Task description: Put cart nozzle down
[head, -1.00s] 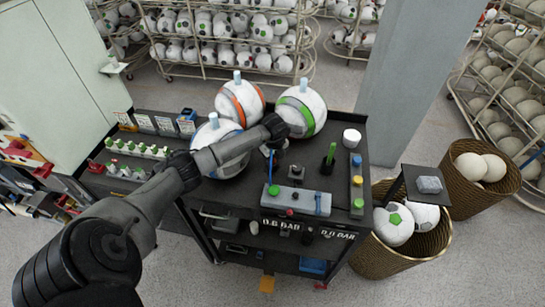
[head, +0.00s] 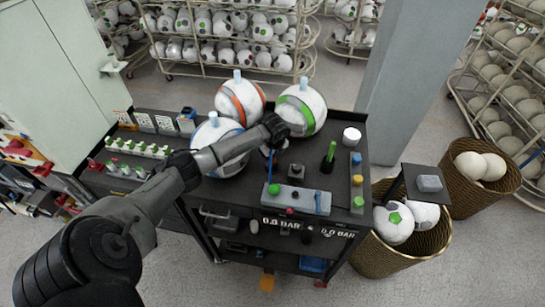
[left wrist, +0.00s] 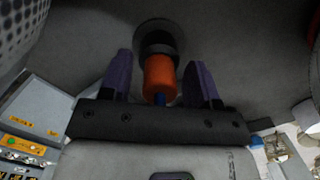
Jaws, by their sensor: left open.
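My left gripper (left wrist: 158,68) is open in the left wrist view, with one dark purple finger on each side of an orange cylinder with a black collar. This looks like the cart nozzle (left wrist: 158,80). Gaps show between it and both fingers. In the head view my left gripper (head: 275,128) is above the dark cart (head: 340,138), close in front of the green-striped ball (head: 302,108). The fingers and nozzle cannot be made out there, so I cannot tell what the nozzle rests on. My right gripper is in neither view.
An orange-striped ball (head: 240,100) and a blue-striped ball (head: 216,135) also sit on the cart. A grey control box (head: 297,199) is at its front edge.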

